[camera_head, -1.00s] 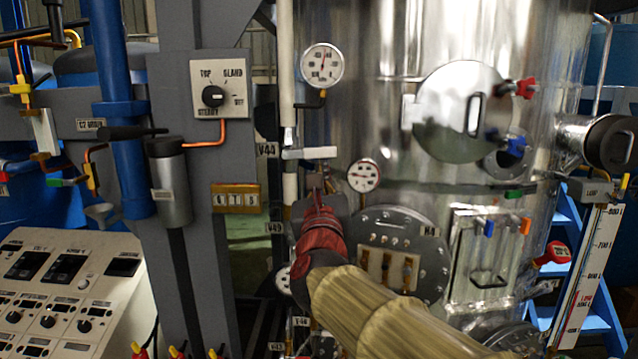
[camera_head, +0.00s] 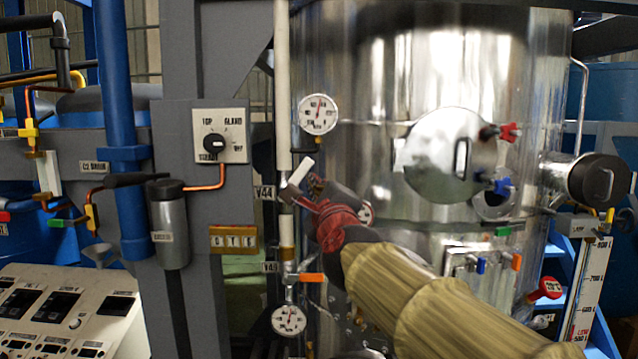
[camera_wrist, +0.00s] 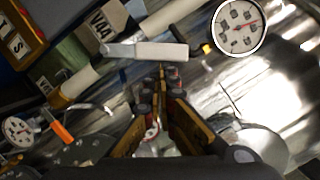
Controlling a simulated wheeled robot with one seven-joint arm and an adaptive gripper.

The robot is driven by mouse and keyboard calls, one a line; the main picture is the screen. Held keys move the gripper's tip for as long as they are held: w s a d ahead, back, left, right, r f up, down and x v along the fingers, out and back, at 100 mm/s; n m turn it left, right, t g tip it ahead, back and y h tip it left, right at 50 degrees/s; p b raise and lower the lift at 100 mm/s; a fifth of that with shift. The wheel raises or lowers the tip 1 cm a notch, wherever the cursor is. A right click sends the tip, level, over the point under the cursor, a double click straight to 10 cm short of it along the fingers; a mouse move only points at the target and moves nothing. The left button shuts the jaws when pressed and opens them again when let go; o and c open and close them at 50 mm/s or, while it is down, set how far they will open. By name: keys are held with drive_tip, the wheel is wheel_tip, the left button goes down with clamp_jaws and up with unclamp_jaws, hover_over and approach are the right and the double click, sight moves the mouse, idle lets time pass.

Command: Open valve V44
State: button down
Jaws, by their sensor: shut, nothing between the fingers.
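The V44 label (camera_head: 264,193) is beside a vertical white pipe, left of the steel vessel. The white valve handle (camera_head: 300,174) by it slants up to the right, at an angle to the pipe. In the wrist view, the white handle (camera_wrist: 150,51) crosses the pipe obliquely near the V44 tag (camera_wrist: 101,27). My gripper (camera_head: 314,190) is just below and right of the handle. In the wrist view, my gripper (camera_wrist: 172,73) has its fingertips together and empty, close to the handle's lower edge. I cannot tell whether they touch it.
A gauge (camera_head: 318,113) sits above right of the handle. Below, the V49 valve has an orange handle (camera_head: 310,277), with another gauge (camera_head: 289,319) beneath. The steel vessel (camera_head: 380,90) stands close behind my gripper. A grey column (camera_head: 195,75) stands at left.

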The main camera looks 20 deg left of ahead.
sight(300, 167)
drive_tip(key=r+n+p, duration=0.1)
drive_tip(key=n+p, duration=0.1)
drive_tip(key=a+r+n+p, duration=0.1)
drive_tip(key=p, duration=0.1)
drive_tip(key=shift+s+a+r+n+g+p, duration=0.2)
drive_tip(key=shift+r+n+g+p, duration=0.15)
drive_tip(key=shift+r+n+g, duration=0.05)
drive_tip(key=shift+s+a+r+p, duration=0.15)
drive_tip(key=shift+a+r+p, duration=0.2)
drive_tip(key=shift+a+p, duration=0.5)
drive_tip(key=shift+p, duration=0.3)
